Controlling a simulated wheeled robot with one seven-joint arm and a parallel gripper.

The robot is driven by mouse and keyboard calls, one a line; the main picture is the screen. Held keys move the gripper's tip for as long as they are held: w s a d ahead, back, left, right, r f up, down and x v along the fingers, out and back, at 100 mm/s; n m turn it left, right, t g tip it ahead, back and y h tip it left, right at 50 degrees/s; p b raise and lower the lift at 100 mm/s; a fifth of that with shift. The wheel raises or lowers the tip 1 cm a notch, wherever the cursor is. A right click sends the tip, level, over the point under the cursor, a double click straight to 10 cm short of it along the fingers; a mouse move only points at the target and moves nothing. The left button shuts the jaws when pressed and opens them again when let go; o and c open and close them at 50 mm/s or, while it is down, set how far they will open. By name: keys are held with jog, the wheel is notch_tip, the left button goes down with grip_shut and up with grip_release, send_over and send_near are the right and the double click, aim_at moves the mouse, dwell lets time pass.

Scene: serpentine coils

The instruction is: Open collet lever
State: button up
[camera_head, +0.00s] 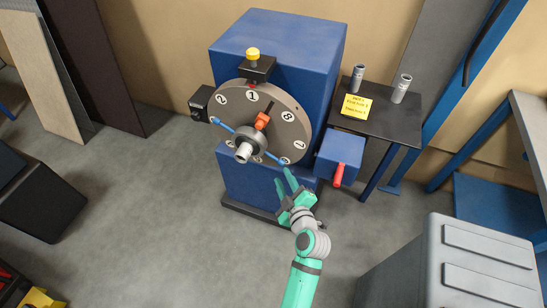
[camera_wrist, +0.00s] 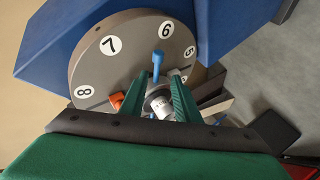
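A blue machine (camera_head: 275,55) carries a round numbered disc (camera_head: 287,108). At its centre is a grey hub (camera_head: 243,151) with blue-tipped arms and an orange lever (camera_head: 262,121). A blue box (camera_head: 339,150) at the machine's right has a red handle (camera_head: 338,175) pointing down. I cannot tell from the frames which lever is the collet lever. My gripper (camera_head: 285,176) is open and empty, below right of the hub and left of the red handle. In the wrist view its fingers (camera_wrist: 160,78) stand apart, with the hub (camera_wrist: 158,103) and a blue arm end (camera_wrist: 158,66) seen between them.
A yellow knob (camera_head: 253,55) tops the disc's bracket. A dark side table (camera_head: 378,122) holds two grey cylinders and a yellow note (camera_head: 357,106). A grey cabinet (camera_head: 470,265) stands front right. The floor (camera_head: 150,220) left of the machine is clear.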

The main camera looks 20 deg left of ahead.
aim_at(274, 159)
jog(key=shift+n, duration=0.4)
jog(key=x, duration=0.7)
jog(key=r+x, duration=0.1)
jog(key=x, duration=0.3)
jog(key=shift+w+a, duration=0.25)
jog(key=shift+a, duration=0.15)
grip_shut()
